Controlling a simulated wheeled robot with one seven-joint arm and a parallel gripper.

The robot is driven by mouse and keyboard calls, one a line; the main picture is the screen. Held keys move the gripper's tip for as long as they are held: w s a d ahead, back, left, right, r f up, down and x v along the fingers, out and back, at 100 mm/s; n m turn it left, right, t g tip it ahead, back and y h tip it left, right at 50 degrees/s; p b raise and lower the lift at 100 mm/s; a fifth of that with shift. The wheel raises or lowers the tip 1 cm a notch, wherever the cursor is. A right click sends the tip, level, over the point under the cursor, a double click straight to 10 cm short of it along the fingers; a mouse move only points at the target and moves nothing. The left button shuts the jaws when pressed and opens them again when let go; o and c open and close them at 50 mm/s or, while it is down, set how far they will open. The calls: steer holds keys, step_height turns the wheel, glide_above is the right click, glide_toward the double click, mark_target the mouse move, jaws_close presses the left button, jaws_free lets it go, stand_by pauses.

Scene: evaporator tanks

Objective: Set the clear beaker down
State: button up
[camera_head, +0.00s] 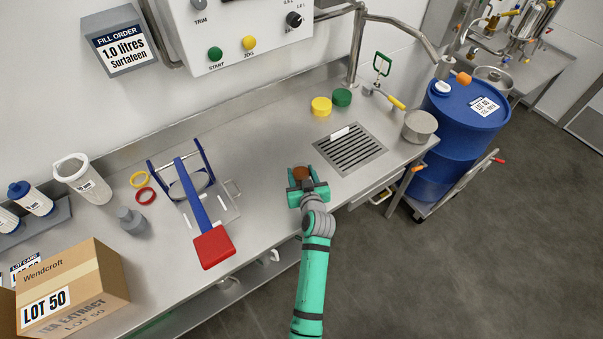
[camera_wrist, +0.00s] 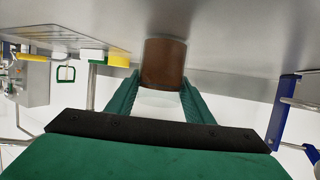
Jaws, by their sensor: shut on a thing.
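My gripper (camera_head: 306,187) is shut on a small beaker with brown contents (camera_head: 300,172), above the front part of the steel counter, left of the drain grate. In the wrist view, which is upside down, the beaker (camera_wrist: 163,65) sits between my two green fingers (camera_wrist: 160,98). Its brown part is towards the counter and a pale, clear-looking part lies between the fingers. The beaker looks upright. I cannot tell whether its base touches the counter (camera_head: 262,130).
A slotted drain grate (camera_head: 350,148) lies to the right. Yellow (camera_head: 321,106) and green (camera_head: 342,97) pieces stand behind. A blue frame with a red-ended lever (camera_head: 213,247) stands left. A clear jug (camera_head: 82,180) and a carton (camera_head: 75,290) are farther left. Counter behind my gripper is bare.

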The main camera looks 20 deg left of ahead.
steer(key=shift+d+r, duration=0.1)
steer(key=o, duration=1.3)
steer(key=shift+s+a, duration=0.1)
steer(key=shift+a, duration=0.1)
